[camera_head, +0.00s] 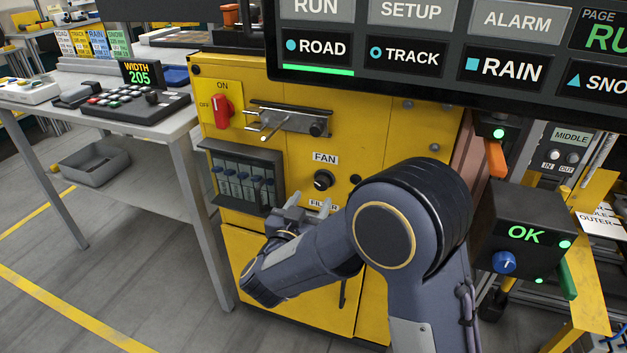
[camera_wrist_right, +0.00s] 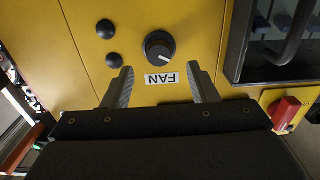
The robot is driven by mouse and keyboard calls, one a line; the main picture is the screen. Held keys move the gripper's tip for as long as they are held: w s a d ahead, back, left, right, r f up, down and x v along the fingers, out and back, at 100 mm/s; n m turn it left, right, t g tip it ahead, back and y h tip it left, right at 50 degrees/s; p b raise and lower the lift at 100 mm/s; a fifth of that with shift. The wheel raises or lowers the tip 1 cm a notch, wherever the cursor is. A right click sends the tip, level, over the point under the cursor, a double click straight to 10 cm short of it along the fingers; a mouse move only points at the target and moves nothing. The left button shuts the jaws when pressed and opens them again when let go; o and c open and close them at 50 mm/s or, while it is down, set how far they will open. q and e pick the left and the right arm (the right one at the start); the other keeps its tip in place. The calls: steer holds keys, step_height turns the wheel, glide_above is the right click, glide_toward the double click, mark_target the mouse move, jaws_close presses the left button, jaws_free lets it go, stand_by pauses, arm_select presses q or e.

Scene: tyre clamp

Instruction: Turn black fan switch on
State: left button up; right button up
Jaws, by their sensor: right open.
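The black fan switch (camera_head: 322,180) is a round knob on the yellow cabinet front, under a white FAN label (camera_head: 325,158). In the right wrist view the knob (camera_wrist_right: 160,46) appears upside down, with a pale mark on its face towards the lower right. My right gripper (camera_head: 309,203) is just below the knob in the head view. In the wrist view its two open fingers (camera_wrist_right: 162,82) stand on either side of the FAN label, apart from the knob, with nothing between them. My left gripper is not in view.
A red ON/OFF switch (camera_head: 222,110) and a metal latch bar (camera_head: 287,121) sit above left. A dark-framed panel of several small switches (camera_head: 240,179) is left of the knob. A large screen (camera_head: 450,45) overhangs the cabinet. A grey table (camera_head: 150,131) stands at left.

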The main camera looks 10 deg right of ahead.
mark_target(320, 186)
steer(key=x, duration=0.6)
steer(key=shift+w+d+b, duration=0.1)
steer(key=shift+d+b, duration=0.05)
steer(key=shift+b, duration=0.2)
steer(key=shift+c, duration=0.2)
steer(key=c, duration=0.9)
